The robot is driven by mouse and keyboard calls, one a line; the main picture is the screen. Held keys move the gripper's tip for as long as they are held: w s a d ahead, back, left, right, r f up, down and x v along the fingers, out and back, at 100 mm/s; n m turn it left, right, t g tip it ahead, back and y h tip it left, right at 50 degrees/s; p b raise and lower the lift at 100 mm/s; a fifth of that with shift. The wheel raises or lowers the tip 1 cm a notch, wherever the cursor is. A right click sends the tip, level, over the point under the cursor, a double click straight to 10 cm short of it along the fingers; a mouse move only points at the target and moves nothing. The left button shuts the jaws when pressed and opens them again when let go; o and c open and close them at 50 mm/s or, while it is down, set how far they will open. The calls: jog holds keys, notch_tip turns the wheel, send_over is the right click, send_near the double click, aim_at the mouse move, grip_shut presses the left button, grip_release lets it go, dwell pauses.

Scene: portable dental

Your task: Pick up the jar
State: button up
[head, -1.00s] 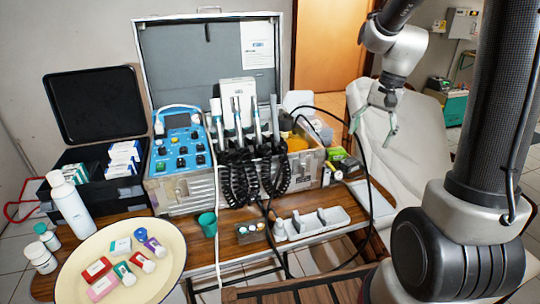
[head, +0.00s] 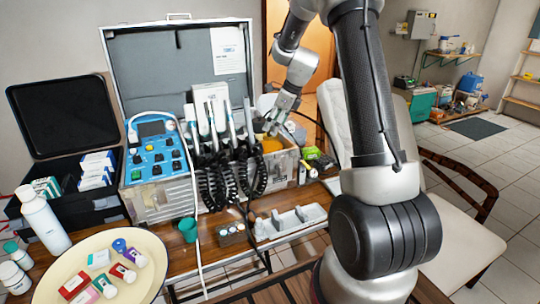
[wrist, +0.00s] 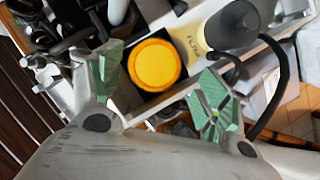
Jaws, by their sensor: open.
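A jar with a round yellow-orange lid (wrist: 155,65) stands in a compartment of the metal case; in the head view its orange side (head: 271,145) shows partly behind my arm's end. My gripper (head: 272,124) is just above the jar in the head view. The lid appears apart from both fingers. The jar's lower body is hidden in the wrist view.
A dark-capped bottle (wrist: 230,30) with a pale body is close beside the jar. Handpieces with black coiled hoses (head: 232,180) are left of it. The case wall (head: 282,166) and a black cable (wrist: 275,90) are close by.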

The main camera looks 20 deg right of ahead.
aim_at(271, 150)
jog(key=x, duration=0.5)
jog(key=shift+s+f, duration=0.2)
jog(key=shift+s, duration=0.1)
grip_shut()
